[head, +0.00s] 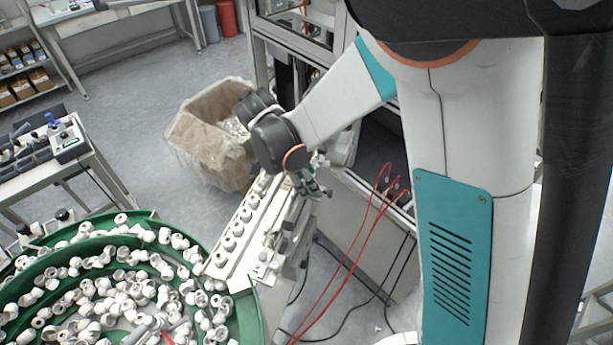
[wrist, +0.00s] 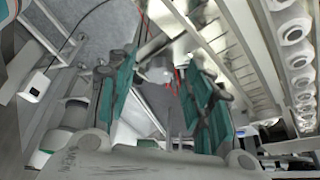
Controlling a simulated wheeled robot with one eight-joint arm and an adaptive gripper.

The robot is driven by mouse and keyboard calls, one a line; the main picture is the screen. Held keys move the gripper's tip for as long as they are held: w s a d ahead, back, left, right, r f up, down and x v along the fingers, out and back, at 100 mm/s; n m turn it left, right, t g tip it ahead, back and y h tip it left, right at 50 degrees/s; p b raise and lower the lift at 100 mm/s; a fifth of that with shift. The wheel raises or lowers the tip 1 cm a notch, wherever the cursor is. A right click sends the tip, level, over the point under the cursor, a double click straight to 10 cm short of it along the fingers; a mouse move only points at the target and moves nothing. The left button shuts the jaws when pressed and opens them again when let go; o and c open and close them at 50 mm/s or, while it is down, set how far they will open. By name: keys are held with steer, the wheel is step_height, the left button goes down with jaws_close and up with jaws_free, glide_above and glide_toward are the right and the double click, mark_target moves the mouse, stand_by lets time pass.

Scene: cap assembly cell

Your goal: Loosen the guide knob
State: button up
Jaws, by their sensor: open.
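My gripper (head: 312,184) is over the far end of the linear feed track (head: 222,262) in the head view, and the arm partly hides that spot. In the wrist view my gripper (wrist: 160,72) shows two teal fingers standing apart. A small pale grey, knob-like part (wrist: 158,70) shows between and beyond the fingertips. It may be the guide knob, but it is too blurred to be sure. I see no clear contact between it and either finger. In the head view the knob cannot be made out.
A green bowl feeder (head: 252,312) full of white fittings stands at the lower left. White caps (head: 237,228) line the track. A lined carton (head: 205,125) stands behind it. Red cables (head: 352,250) hang at the machine cabinet to the right. Grey floor lies open at the left.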

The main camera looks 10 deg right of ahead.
steer(key=shift+d+f, duration=0.1)
steer(key=shift+f, duration=0.15)
steer(key=c, duration=1)
steer(key=shift+c, duration=0.2)
steer(key=n+t+b, duration=0.1)
steer(key=n, duration=0.1)
steer(key=n+b, duration=0.1)
steer(key=n, duration=0.1)
steer(key=shift+s+d+f+t+b, duration=0.1)
steer(key=shift+s+t+b, duration=0.1)
steer(key=shift+t+b, duration=0.15)
steer(key=n, duration=0.2)
steer(key=n+t+y+b, duration=0.1)
steer(key=n, duration=0.2)
steer(key=shift+s+d+t+y, duration=0.15)
steer(key=shift+t+y, duration=0.1)
steer(key=shift+y, duration=0.05)
